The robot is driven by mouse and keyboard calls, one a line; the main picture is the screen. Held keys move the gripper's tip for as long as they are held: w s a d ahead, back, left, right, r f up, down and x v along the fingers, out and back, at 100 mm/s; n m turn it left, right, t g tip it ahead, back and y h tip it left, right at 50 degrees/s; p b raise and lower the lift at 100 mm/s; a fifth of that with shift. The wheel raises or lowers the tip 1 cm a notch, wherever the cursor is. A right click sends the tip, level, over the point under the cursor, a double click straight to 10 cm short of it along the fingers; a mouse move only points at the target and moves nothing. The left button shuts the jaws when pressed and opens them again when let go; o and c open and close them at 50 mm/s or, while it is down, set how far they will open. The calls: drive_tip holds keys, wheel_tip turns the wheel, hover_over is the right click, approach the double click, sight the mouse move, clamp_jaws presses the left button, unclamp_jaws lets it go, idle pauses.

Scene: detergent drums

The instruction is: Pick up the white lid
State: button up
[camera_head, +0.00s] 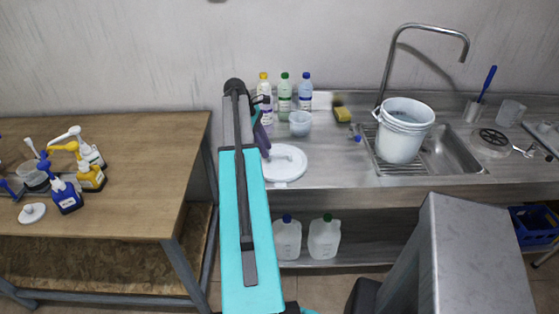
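A large round white lid (287,162) with a small raised knob lies flat on the steel counter, just right of my teal arm. Its left edge is partly covered by the arm. My gripper (264,150) shows as a dark shape beside the arm, at the lid's upper left edge. The arm hides much of it. I cannot tell whether its fingers touch the lid or how far apart they are.
Bottles with yellow, green and blue caps (285,92) and a white tub (300,123) stand behind the lid. A white bucket (403,130) stands at the sink (455,152). Pump bottles (66,197) and a smaller white lid (32,213) are on the wooden table (135,170).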

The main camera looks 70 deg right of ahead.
sight(280, 160)
drive_tip(key=shift+p+x, duration=0.45)
drive_tip(key=shift+x, duration=1.15)
clamp_jaws()
